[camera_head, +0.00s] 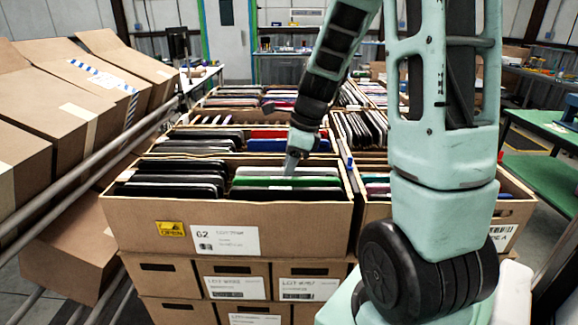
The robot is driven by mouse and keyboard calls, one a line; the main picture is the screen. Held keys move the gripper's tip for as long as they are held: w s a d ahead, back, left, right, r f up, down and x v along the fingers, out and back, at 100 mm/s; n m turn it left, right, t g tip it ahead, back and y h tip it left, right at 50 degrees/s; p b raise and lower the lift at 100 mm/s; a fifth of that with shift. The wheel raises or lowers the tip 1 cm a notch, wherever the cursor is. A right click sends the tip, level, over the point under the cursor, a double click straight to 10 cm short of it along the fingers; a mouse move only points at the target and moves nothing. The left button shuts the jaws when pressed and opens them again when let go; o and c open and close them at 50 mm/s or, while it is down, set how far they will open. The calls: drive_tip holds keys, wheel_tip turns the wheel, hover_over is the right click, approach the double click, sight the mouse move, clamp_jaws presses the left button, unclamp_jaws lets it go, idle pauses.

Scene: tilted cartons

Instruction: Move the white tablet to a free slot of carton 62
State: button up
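Carton 62 (150,218) is an open brown box at the front of the top layer, marked 62 on a white label. A divider parts it into two rows. The left row holds several dark tablets (170,190). The right row holds a white or pale tablet (258,171) at the back, a green one (262,182) and a dark one (285,194) in front. My gripper (290,168) points down at the right row, over the pale tablet. Its fingertips are small here, and I cannot tell whether they grip the tablet.
More open cartons with upright tablets stand behind and to the right, including one with red (275,133) and blue ones. Closed cartons (235,281) are stacked below. Tilted cartons (50,110) rest behind metal rails (90,165) at left. A green table (548,175) is at right.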

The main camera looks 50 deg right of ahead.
drive_tip(key=v, duration=1.7)
drive_tip(key=shift+r+b, duration=0.2)
drive_tip(key=shift+b, duration=0.2)
wheel_tip(320, 180, up, 7)
drive_tip(key=p, duration=0.7)
